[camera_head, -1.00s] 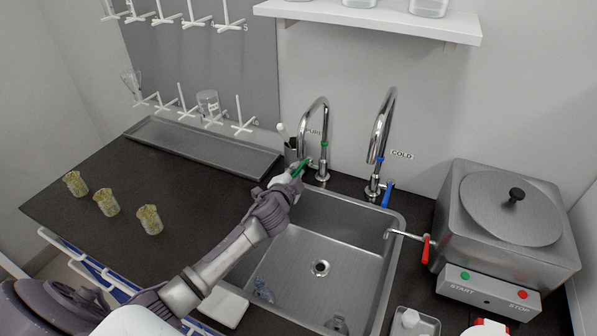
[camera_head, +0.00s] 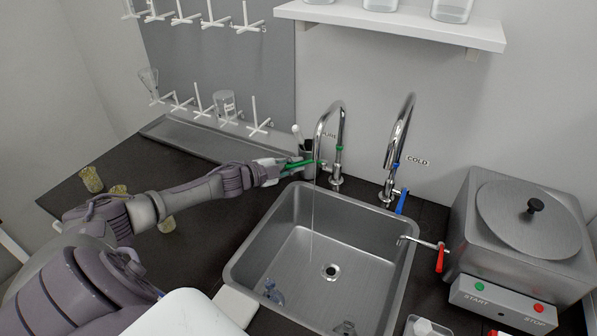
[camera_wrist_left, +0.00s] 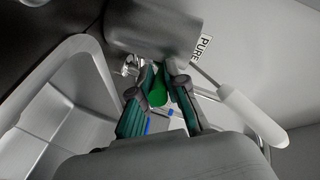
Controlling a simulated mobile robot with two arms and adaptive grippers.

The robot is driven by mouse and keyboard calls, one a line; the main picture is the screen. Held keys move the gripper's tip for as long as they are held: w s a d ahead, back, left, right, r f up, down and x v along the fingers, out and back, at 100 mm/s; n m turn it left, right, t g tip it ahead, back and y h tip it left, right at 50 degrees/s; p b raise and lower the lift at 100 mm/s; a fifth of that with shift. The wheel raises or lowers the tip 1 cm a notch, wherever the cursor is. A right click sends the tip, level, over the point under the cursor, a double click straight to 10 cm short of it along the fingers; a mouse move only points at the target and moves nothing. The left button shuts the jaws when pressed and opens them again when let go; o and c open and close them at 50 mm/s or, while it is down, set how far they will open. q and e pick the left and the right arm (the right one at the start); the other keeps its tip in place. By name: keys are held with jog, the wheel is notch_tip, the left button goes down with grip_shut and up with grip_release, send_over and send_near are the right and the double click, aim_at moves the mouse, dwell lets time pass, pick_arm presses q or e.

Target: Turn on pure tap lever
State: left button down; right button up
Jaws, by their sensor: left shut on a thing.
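The pure tap (camera_head: 340,150) is a chrome gooseneck with a green ring, behind the sink's back left. A thin stream of water (camera_head: 312,215) falls from its spout into the sink. Its green lever (camera_head: 300,164) points left. My left gripper (camera_head: 285,167) comes in from the left and is shut on the lever. In the left wrist view, the fingers (camera_wrist_left: 158,98) close around the green lever (camera_wrist_left: 158,86), beside the PURE label (camera_wrist_left: 204,48). My right gripper is not in view.
The sink (camera_head: 278,225) holds some glassware. The cold tap (camera_head: 398,140) with a blue lever stands to the right, and a metal distiller (camera_head: 500,235) with a red-handled spout beyond it. A grey holder (camera_head: 308,158) with a brush stands behind my gripper. Several beakers (camera_head: 91,180) are at left.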

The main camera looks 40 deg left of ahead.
pick_arm(q)
jog(key=shift+w+a+m+h, duration=0.1)
jog(key=shift+a+m+h, duration=0.2)
jog(key=shift+h, duration=0.1)
jog(key=c, duration=1.2)
grip_release()
jog(key=shift+d, duration=0.1)
jog(key=v, duration=1.2)
jog(key=shift+r, duration=0.15)
jog(key=shift+w, duration=0.1)
